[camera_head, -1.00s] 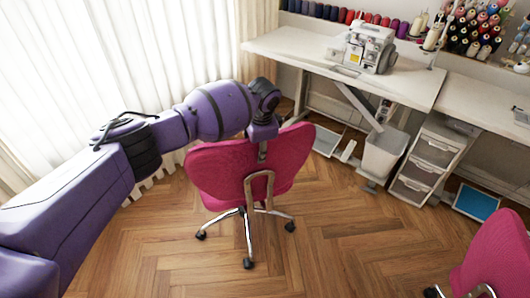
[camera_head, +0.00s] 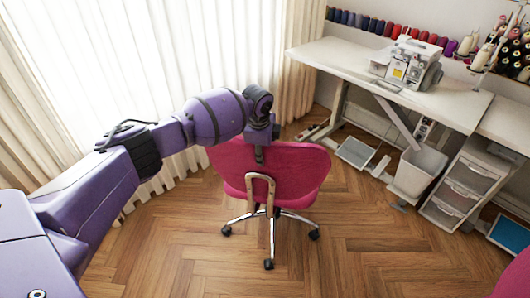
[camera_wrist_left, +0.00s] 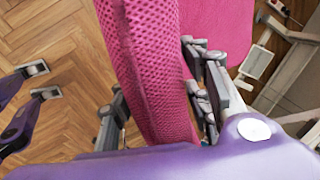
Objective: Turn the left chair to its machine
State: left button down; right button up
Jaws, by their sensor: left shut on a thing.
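The left chair (camera_head: 300,172) is a pink swivel chair on a chrome wheeled base. Its backrest faces me in the head view, and most of its seat is hidden behind it. My left gripper (camera_head: 262,148) is shut on the top edge of the backrest. In the left wrist view the pink mesh backrest (camera_wrist_left: 150,75) runs between the grey fingers, with part of the pink seat (camera_wrist_left: 228,35) beyond. The white sewing machine (camera_head: 410,64) stands on the white table (camera_head: 335,55), behind and to the right of the chair. My right gripper does not show.
A white bin (camera_head: 418,170) and a drawer unit (camera_head: 455,190) stand under the tables on the right. A pedal (camera_head: 356,152) lies on the floor beneath the table. Another pink chair (camera_head: 515,278) is cut off at lower right. Curtains hang on the left. The wooden floor in front is clear.

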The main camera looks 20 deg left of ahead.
pick_arm(q)
jog(key=shift+d, duration=0.1)
jog(key=c, duration=0.9)
grip_release()
jog(key=shift+f, duration=0.1)
jog(key=shift+c, duration=0.2)
jog(key=v, duration=1.2)
